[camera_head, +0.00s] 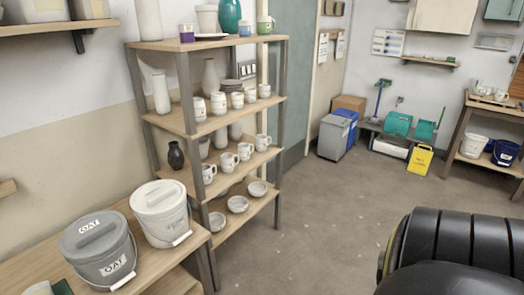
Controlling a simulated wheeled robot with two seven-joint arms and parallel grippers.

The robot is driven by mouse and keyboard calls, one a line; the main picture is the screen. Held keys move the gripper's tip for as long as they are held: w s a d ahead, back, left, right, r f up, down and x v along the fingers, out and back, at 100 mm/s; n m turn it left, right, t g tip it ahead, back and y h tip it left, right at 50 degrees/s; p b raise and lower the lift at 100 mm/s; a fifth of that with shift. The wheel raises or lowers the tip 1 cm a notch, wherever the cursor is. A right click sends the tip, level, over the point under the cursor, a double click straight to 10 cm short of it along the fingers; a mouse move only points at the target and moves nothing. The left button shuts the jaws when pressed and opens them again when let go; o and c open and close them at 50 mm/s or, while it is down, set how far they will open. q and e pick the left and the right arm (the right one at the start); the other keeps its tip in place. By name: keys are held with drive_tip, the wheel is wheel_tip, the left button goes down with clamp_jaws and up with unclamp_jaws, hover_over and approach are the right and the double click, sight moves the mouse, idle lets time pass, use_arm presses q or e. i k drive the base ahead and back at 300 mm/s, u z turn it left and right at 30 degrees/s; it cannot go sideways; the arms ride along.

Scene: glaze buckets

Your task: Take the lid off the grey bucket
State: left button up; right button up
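The grey bucket (115,268) stands upright on the wooden bench at the lower left, with a label reading OAT and a wire handle at its front. Its grey lid (78,240) sits on top, with a raised bar grip across it and a second OAT label. A white bucket (170,225) with a white lid (160,196) stands beside it, to the right and a little further back. Neither of my grippers shows in this view.
The bench (190,254) has bare wood in front of the white bucket. A shelf rack (279,180) with mugs, bowls and vases stands just behind. A dark rounded part fills the lower right. The floor (300,240) between is clear. A yellow sign (419,161) stands further back.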

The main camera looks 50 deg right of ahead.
sight(93, 234)
drive_tip(key=k, duration=0.3)
drive_tip(key=z, duration=1.9)
drive_tip(key=i, duration=0.7)
drive_tip(key=u, duration=0.4)
